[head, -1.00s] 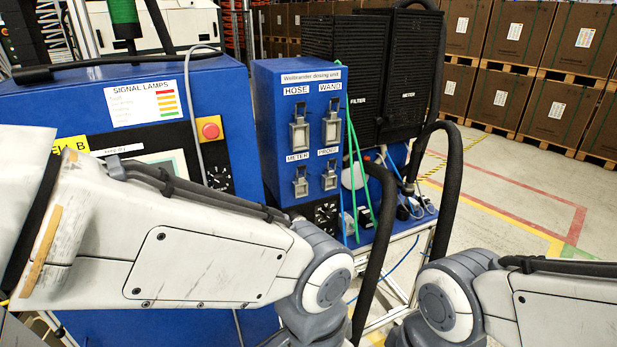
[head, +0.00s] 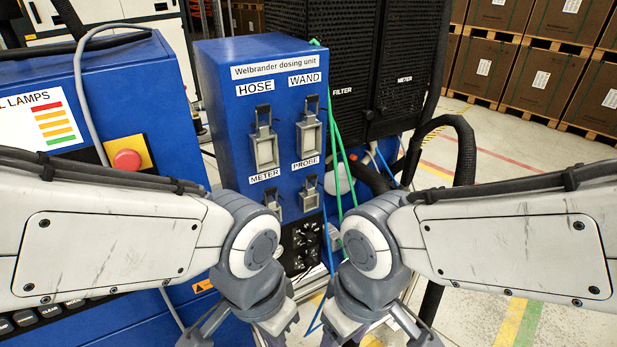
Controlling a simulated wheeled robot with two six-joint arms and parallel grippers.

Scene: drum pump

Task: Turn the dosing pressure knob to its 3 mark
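The blue Welbrander dosing unit (head: 225,95) stands in the middle of the head view. Low on its front is a black dial panel with a knob (head: 303,242), partly framed by my two arms. Its marks and pointer are too small to read. My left gripper (head: 245,328) is at the bottom of the view, below and left of the dial, apart from it. My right gripper (head: 375,328) is at the bottom, below and right of the dial. Both fingertips are cut off by the lower edge, so their opening is hidden.
Latches labelled HOSE (head: 265,148), WAND (head: 309,135), METER and PROBE sit above the dial. Green hoses (head: 337,140) hang down the unit's right side. A red button (head: 127,160) is on the blue cabinet at left. A thick black hose (head: 464,150) loops at right.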

